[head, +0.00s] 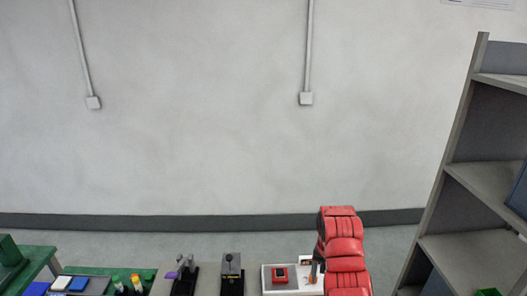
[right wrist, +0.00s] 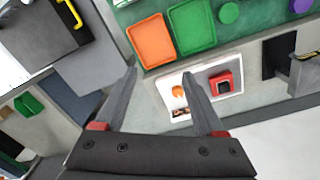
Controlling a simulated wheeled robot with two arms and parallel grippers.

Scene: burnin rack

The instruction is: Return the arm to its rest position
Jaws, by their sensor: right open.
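My right arm (head: 343,250) shows in red at the bottom of the head view, beside a white tray (head: 270,288). In the right wrist view my right gripper (right wrist: 160,75) has its two grey fingers spread wide apart, with nothing held between them. The white tray (right wrist: 168,82) lies beyond the fingers, and the right finger overlaps it in the picture. A red block with a dark centre (right wrist: 222,84) and a small orange item (right wrist: 178,91) are in the tray. My left gripper is not in view.
Black clamp fixtures (head: 232,275) stand left of the tray. A green bench (head: 45,256) is at lower left. A grey shelf rack (head: 470,180) stands on the right. Orange (right wrist: 150,40) and green (right wrist: 190,25) trays lie beyond the fingers.

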